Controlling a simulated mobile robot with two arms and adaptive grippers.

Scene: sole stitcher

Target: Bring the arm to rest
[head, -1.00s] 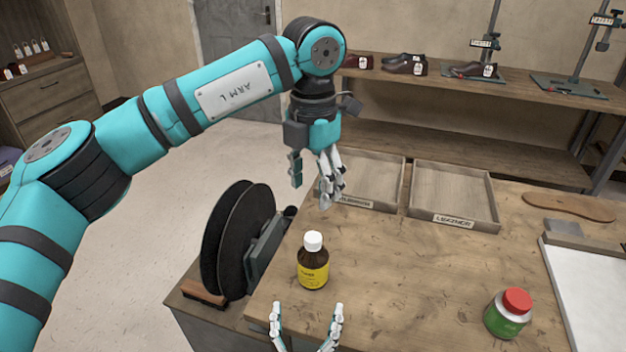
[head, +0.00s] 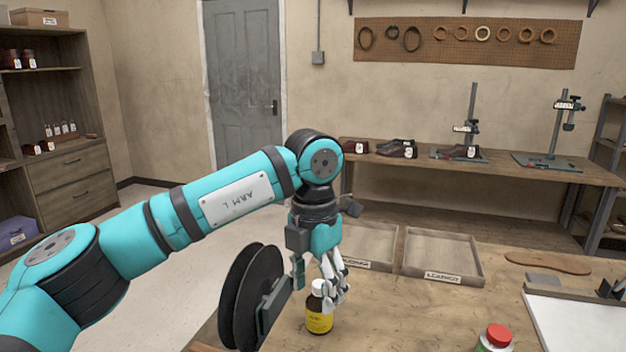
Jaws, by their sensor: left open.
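My left arm reaches in from the left, and its gripper (head: 318,285) hangs pointing down over the left part of the workbench (head: 420,315). The gripper is open, with a gap between its teal-and-grey finger on the left and its white fingers on the right. A brown bottle (head: 319,321) with a yellow label and white cap stands upright on the bench. The white fingers overlap the right side of its cap in the picture; I cannot tell whether they touch it. My right gripper is out of view.
A black wheel (head: 240,295) stands at the bench's left edge, close to my left gripper. Two shallow wooden trays (head: 437,275) lie behind. A red-capped jar (head: 495,338) is at the front right. The bench middle is clear.

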